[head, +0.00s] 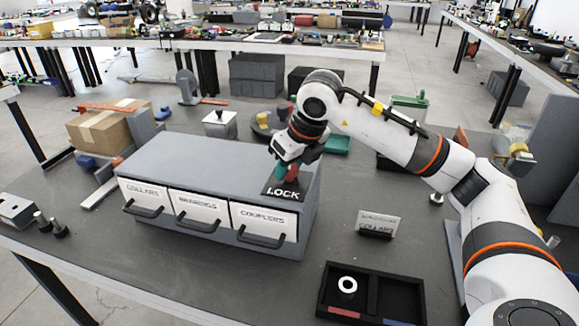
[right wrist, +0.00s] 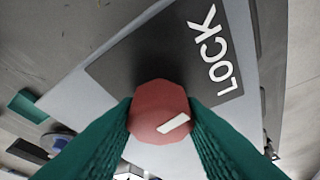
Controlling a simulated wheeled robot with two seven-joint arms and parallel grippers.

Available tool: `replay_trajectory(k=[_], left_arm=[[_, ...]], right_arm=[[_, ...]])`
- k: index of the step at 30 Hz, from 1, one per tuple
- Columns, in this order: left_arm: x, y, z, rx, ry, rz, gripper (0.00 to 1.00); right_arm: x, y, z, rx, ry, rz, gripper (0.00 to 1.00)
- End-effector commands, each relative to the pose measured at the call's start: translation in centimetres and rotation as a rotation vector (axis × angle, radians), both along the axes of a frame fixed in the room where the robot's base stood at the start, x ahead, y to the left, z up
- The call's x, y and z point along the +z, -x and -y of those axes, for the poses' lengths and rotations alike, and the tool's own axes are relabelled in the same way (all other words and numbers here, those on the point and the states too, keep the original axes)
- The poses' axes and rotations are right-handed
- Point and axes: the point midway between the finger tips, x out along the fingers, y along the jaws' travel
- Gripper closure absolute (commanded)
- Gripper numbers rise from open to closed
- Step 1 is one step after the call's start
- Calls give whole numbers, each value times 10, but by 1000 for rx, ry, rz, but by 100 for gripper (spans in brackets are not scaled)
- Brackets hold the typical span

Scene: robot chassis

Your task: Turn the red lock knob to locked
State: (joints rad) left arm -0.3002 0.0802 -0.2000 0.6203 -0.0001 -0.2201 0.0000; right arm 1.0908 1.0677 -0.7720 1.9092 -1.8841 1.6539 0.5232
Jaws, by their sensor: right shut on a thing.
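The red lock knob (right wrist: 158,112) is faceted with a white mark on its face, in the right wrist view. It stands beside the white word LOCK on a black plate (right wrist: 150,58). In the head view the plate (head: 283,194) lies on top of a grey three-drawer cabinet (head: 215,165), at its right end. My right gripper (head: 284,170) is above the plate. Its green fingers touch the knob from both sides and are shut on it. In the head view the gripper partly hides the knob. My left gripper is not in view.
The drawers read COLLARS (head: 143,198), BEARINGS (head: 198,212) and COUPLERS (head: 262,222), all shut. A small sign (head: 378,224) and a black tray (head: 330,293) with a white ring (head: 347,286) are to the right. A cardboard box (head: 98,132) is at the left.

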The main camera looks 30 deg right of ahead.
Motion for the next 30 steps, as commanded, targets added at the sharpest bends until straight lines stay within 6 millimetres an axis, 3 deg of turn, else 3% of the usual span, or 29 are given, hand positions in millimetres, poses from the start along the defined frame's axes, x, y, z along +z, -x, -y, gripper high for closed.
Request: replay_trajectory(k=[12,30], left_arm=[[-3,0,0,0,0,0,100],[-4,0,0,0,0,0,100]], right_arm=[[2,-1,0,-211,-1,4,88],[2,-1,1,-249,-1,4,88]])
